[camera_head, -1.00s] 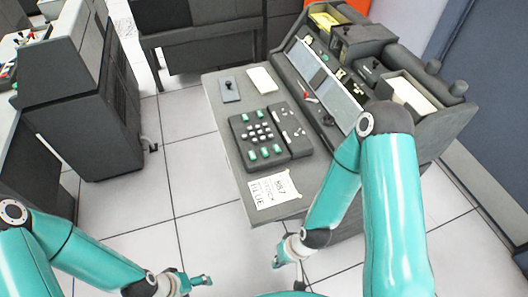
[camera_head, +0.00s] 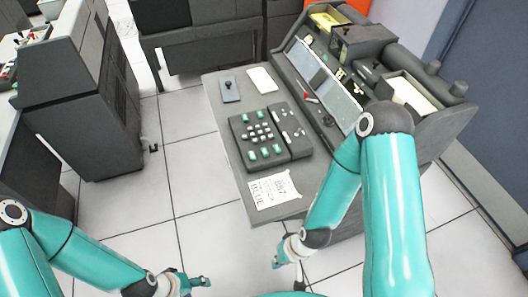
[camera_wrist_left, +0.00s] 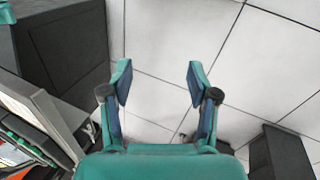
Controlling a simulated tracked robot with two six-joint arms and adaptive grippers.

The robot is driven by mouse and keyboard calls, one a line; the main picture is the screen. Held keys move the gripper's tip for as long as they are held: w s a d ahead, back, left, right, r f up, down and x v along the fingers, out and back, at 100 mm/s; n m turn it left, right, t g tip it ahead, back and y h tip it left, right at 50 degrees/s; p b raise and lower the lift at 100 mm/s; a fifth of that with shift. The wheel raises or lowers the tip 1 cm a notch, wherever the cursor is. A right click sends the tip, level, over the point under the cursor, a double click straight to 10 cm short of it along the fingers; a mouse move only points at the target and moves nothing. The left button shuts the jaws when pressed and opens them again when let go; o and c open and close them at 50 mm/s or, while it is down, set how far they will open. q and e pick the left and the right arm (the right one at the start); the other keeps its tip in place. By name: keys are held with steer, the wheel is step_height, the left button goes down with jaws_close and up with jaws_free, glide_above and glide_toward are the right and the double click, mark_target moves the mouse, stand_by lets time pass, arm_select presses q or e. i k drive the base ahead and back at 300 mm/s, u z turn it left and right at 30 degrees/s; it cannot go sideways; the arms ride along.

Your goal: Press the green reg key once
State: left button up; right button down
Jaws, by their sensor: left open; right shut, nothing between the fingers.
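A dark keypad unit (camera_head: 270,137) lies on the desk in the head view, with small white keys in its middle and several green keys, such as one at its lower left (camera_head: 252,155) and one at its top right (camera_head: 273,115). The key labels are too small to read, so I cannot tell which is the reg key. My right gripper (camera_head: 299,283) is shut and empty, low in front of the desk, apart from the keypad. My left gripper (camera_head: 205,281) is open and empty, low over the floor; its spread fingers show in the left wrist view (camera_wrist_left: 160,85).
A handwritten paper (camera_head: 273,190) lies at the desk's near edge. A dark block with a knob (camera_head: 229,89) and a pale pad (camera_head: 262,79) lie behind the keypad. A sloped console (camera_head: 325,85) stands along the desk's right side. A dark cabinet (camera_head: 90,100) stands at the left.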

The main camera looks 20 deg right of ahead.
mark_target(264, 151)
steer(key=u, duration=1.3)
steer(key=i, duration=0.1)
steer(key=z, duration=2.85)
steer(key=k, duration=0.7)
steer(key=u, duration=2.65)
steer(key=k, duration=0.1)
steer(key=z, duration=1.15)
steer(key=i, duration=1)
steer(key=z, duration=0.05)
